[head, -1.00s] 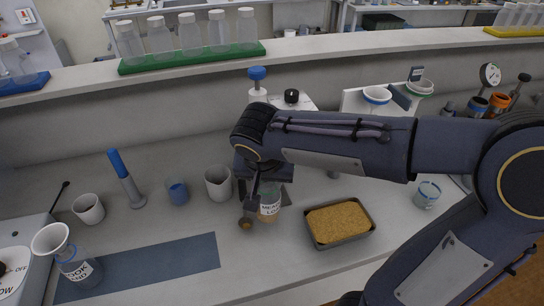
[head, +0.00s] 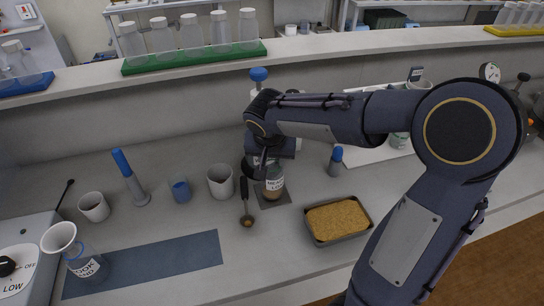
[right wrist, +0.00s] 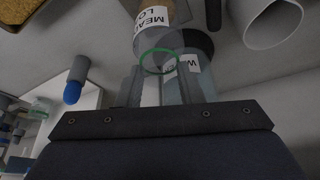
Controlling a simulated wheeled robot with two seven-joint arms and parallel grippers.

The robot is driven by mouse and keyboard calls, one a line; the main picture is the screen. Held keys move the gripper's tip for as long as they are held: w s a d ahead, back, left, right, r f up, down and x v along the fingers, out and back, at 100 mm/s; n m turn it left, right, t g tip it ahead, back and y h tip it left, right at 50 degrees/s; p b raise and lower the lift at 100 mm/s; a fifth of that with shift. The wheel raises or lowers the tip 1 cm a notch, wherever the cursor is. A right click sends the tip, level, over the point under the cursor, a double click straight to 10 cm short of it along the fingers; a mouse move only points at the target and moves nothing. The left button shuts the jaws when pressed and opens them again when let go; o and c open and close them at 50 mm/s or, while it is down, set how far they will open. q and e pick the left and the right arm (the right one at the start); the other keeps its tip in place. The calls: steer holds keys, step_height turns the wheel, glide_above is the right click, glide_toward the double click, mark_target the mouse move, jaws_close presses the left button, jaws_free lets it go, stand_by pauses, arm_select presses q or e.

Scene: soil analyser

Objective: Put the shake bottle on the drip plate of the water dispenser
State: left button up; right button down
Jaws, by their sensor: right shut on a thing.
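The shake bottle (head: 273,186) is small and clear, with a white label and brown soil low inside. In the right wrist view its labelled body (right wrist: 152,22) points away from my palm, with a green ring near the jaws. My right gripper (right wrist: 162,85) is shut on its upper part; in the head view my arm hides most of the jaws. The bottle looks upright over a dark square plate (head: 284,204), apparently the drip plate; I cannot tell if they touch. The water dispenser is mostly hidden behind my arm; a blue cap (head: 258,74) shows above it. My left gripper is not in view.
A scoop (head: 246,205) lies just left of the bottle and a grey-white cup (head: 221,182) stands beyond it. A soil tray (head: 318,238) is at front right. A blue-capped item (head: 336,161) stands right of the plate.

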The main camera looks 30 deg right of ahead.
steer(key=shift+f, duration=0.1)
steer(key=shift+f+b, duration=0.15)
steer(key=shift+b, duration=0.15)
steer(key=c, duration=1)
jaws_free()
steer(key=shift+r, duration=0.2)
